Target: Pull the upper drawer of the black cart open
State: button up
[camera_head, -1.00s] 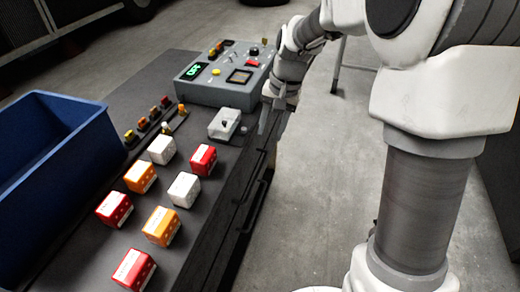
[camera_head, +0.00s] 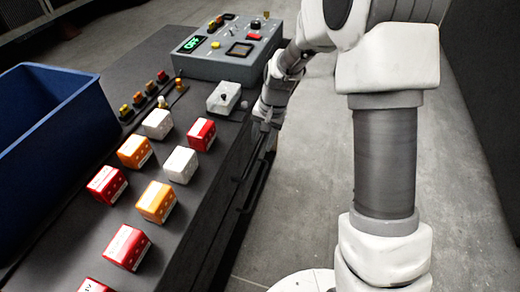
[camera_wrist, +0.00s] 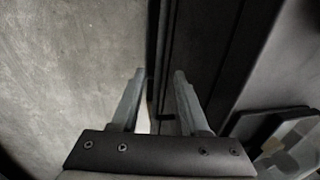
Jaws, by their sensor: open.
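The black cart (camera_head: 212,215) has its drawer side facing the floor on the right. Dark bar handles (camera_head: 256,190) run along that side; which belongs to the upper drawer is hard to tell. My gripper (camera_wrist: 160,73) is open, pointing down at the cart's drawer side. In the wrist view, a dark upright strip of the cart front (camera_wrist: 156,40), perhaps a handle bar, lies between or just beyond the fingertips. I cannot tell whether they touch it. In the head view my wrist hides the fingertips. The drawers look shut.
A blue bin (camera_head: 50,150), red, orange and white blocks (camera_head: 155,200), a small grey switch box (camera_head: 224,97) and a grey control panel (camera_head: 225,50) stand on the cart top.

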jog(key=shift+w+a+f, duration=0.1)
jog(key=shift+a+f, duration=0.05)
jog(key=shift+f, duration=0.55)
jog(key=shift+a+f, duration=0.1)
jog(key=shift+f, duration=0.55)
grip_shut()
dwell(0.4)
